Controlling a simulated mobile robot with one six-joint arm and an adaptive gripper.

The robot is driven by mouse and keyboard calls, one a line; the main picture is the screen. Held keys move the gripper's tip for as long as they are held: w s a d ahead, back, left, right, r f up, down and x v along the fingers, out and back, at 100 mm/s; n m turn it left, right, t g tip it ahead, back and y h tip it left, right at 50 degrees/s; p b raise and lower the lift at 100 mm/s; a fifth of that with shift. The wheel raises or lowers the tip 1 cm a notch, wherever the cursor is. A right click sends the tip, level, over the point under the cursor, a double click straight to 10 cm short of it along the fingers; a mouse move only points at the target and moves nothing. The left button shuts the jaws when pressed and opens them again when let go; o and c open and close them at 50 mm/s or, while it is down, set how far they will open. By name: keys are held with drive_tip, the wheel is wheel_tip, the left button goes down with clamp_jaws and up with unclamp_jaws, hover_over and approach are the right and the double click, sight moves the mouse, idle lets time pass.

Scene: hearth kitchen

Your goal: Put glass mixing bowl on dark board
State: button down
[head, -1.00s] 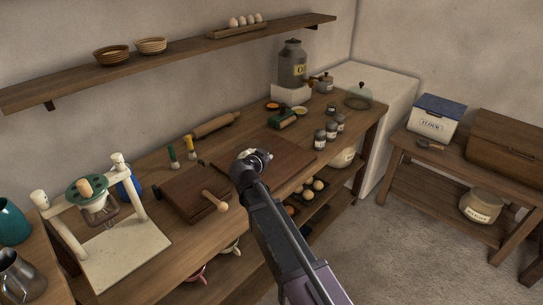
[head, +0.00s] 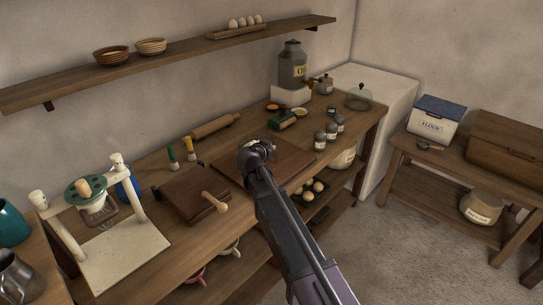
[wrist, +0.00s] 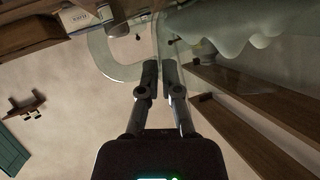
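A dark board (head: 290,157) lies flat on the middle of the wooden workbench. My gripper (head: 256,149) is over its left part in the head view, with the fingers mostly hidden behind my arm. In the wrist view, my gripper (wrist: 160,66) has its two fingers close together on a thin glass wall. A pale, see-through curved rim, the glass mixing bowl (wrist: 108,62), spreads out from the fingertips to the left and up. I cannot make out the bowl in the head view, nor whether it touches the board.
A dark hinged press (head: 185,192) with a wooden handle stands left of the board. A rolling pin (head: 215,126) lies behind, and small jars (head: 320,140) stand to the right. A glass dome (head: 358,98) is at the bench's far end. A white-framed stand (head: 110,225) is at left.

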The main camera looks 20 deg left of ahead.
drive_tip(key=shift+w+f+b, duration=0.2)
drive_tip(key=shift+f+b, duration=1.6)
drive_tip(key=shift+f, duration=0.15)
drive_tip(key=c, duration=0.8)
unclamp_jaws()
drive_tip(key=shift+r, duration=0.25)
drive_tip(key=p+v, duration=0.4)
drive_tip(key=v, duration=0.8)
drive_tip(key=shift+p, duration=0.3)
